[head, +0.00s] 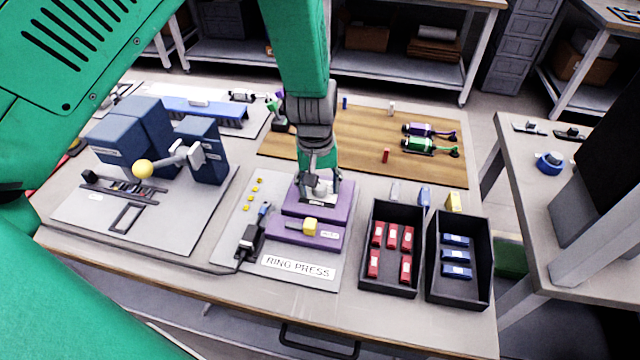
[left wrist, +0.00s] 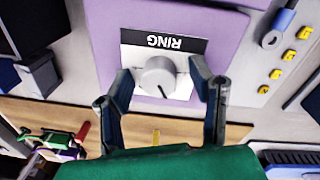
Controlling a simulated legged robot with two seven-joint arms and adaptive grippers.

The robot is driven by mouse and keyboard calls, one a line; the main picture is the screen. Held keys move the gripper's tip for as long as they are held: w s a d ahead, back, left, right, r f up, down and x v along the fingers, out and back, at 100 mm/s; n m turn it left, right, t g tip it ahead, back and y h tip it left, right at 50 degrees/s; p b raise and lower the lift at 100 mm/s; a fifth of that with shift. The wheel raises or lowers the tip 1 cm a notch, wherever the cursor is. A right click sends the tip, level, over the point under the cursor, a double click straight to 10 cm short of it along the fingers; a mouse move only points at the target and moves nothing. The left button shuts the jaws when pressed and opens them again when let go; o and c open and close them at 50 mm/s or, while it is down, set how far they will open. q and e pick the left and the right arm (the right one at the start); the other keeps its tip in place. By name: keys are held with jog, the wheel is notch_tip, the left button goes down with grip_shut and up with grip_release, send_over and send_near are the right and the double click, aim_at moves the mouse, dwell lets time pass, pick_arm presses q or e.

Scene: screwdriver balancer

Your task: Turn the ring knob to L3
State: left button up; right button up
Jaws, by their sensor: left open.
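The ring knob (left wrist: 158,76) is a round light-grey dial with a dark pointer line, on a white plate marked RING on a purple block. In the left wrist view its line points toward the lower right of the dial. My left gripper (left wrist: 163,80) is open, with one finger on each side of the knob. No clear contact shows. In the head view my left gripper (head: 318,188) is over the purple ring press block (head: 345,208) from above, and the knob (head: 321,187) is partly hidden by it. No L3 mark is readable. My right gripper is not in view.
A yellow knob (head: 310,226) is on the lower purple block just in front. Black bins (head: 389,287) with red and blue blocks stand to the right. A grey plate with dark blue blocks (head: 196,150) is to the left. A wooden board (head: 350,150) lies behind.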

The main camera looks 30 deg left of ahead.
pick_arm(q)
grip_shut()
jog(key=shift+r, duration=0.1)
jog(key=m+p, duration=0.2)
jog(key=shift+r+m, duration=0.1)
jog(key=shift+m, duration=0.3)
jog(key=m+p, duration=0.1)
jog(key=m, duration=0.1)
jog(key=shift+m, duration=0.3)
jog(key=m+p, duration=0.1)
jog(key=m, duration=0.2)
jog(key=shift+w, duration=0.1)
jog(key=shift+m+g+p, duration=0.3)
jog(key=shift+m+p, duration=0.3)
jog(key=shift+m, duration=1.1)
